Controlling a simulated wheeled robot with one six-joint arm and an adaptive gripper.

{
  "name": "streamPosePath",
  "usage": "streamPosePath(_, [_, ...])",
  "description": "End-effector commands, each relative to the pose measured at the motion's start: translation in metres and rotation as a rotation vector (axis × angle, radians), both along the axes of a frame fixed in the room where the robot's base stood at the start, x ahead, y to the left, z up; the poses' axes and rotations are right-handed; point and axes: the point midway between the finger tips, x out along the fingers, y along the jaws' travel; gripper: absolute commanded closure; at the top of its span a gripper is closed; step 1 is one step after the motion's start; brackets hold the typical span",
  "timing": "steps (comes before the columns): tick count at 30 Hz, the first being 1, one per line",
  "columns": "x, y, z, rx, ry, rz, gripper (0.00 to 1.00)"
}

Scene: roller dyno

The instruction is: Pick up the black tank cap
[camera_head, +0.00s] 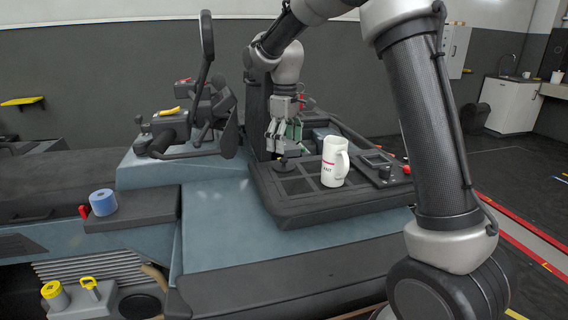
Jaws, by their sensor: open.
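A small black cap-like piece with a raised stem (281,164), which looks like the black tank cap, sits on the dark tray-like panel (290,215). It is small and dark against the panel, so its outline is hard to make out. My gripper (275,148) points down just above it, with its fingers apart and nothing seen between them. I cannot tell whether the fingertips touch the cap.
A white mug (334,162) stands on the panel, right of my gripper. A black knob (385,173) is farther right. A green item (294,131) is behind the gripper. The blue-grey surface in front is clear.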

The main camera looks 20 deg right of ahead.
Motion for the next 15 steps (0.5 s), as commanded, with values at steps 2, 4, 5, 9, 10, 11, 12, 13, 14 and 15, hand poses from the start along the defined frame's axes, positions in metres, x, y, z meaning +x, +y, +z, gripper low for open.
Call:
streamPosePath(2, [0.0,0.0,-0.01,-0.001,0.002,-0.001,0.11])
streamPosePath(4, [0.001,0.001,-0.02,-0.001,0.002,-0.001,0.11])
streamPosePath(5, [0.001,0.002,-0.025,-0.001,0.004,-0.001,0.11])
streamPosePath(9, [0.003,0.003,-0.047,-0.001,0.002,-0.002,0.11])
streamPosePath(10, [0.002,0.003,-0.051,-0.001,0.002,-0.002,0.11])
streamPosePath(11, [0.002,0.003,-0.054,-0.001,0.002,-0.002,0.11])
streamPosePath(12, [0.003,0.003,-0.056,0.0,0.0,-0.002,0.11])
streamPosePath(13, [0.003,0.003,-0.058,0.001,-0.001,-0.002,0.11])
streamPosePath(14, [0.003,0.003,-0.058,0.0,-0.001,-0.002,0.11])
streamPosePath(15, [0.003,0.003,-0.059,0.0,-0.001,-0.002,0.11])
